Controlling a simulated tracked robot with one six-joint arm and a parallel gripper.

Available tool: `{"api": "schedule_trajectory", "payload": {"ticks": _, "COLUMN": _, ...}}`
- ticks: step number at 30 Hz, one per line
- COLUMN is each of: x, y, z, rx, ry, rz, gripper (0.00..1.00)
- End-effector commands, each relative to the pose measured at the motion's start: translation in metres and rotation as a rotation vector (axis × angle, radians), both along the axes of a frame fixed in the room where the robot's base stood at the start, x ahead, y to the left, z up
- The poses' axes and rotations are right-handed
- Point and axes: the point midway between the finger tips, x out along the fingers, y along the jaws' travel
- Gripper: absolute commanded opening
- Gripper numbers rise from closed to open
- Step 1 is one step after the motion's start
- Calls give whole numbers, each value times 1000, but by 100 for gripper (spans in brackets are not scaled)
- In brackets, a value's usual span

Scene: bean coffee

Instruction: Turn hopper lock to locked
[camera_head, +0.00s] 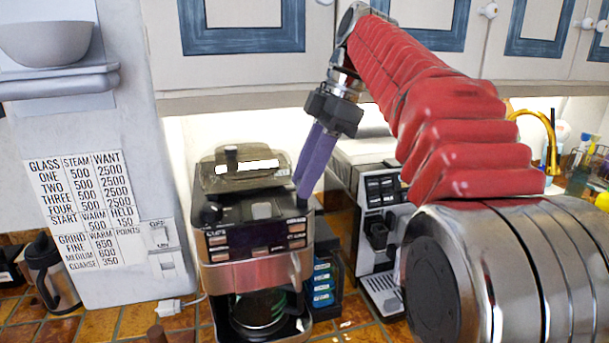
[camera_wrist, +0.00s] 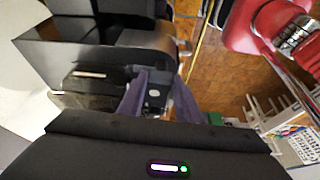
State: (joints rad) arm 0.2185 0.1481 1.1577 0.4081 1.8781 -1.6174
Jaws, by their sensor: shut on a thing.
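The coffee machine (camera_head: 240,273) stands on the tiled counter, with a dark clear hopper (camera_head: 217,181) on top and a glass jug (camera_head: 258,312) below. My gripper (camera_head: 302,193) reaches down from above, its purple fingers at the machine's top right edge beside the hopper. In the wrist view the fingers of my gripper (camera_wrist: 157,108) are close together at a small dark part next to the hopper (camera_wrist: 88,88). They are shut on what appears to be the hopper lock. The fingers hide most of it, so I cannot tell its turn position.
An espresso machine (camera_head: 378,225) stands close on the right, with a dark rack of coloured packs (camera_head: 323,283) between. A wall panel with a printed chart (camera_head: 80,212) is on the left. A steel jug (camera_head: 50,274) stands at far left. Cabinets (camera_head: 345,79) hang above.

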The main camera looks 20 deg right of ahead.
Motion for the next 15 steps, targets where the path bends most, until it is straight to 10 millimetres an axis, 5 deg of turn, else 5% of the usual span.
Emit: {"api": "schedule_trajectory", "payload": {"ticks": 15, "x": 1, "y": -1, "z": 0, "rx": -2, "ry": -3, "rz": 71, "gripper": 9}}
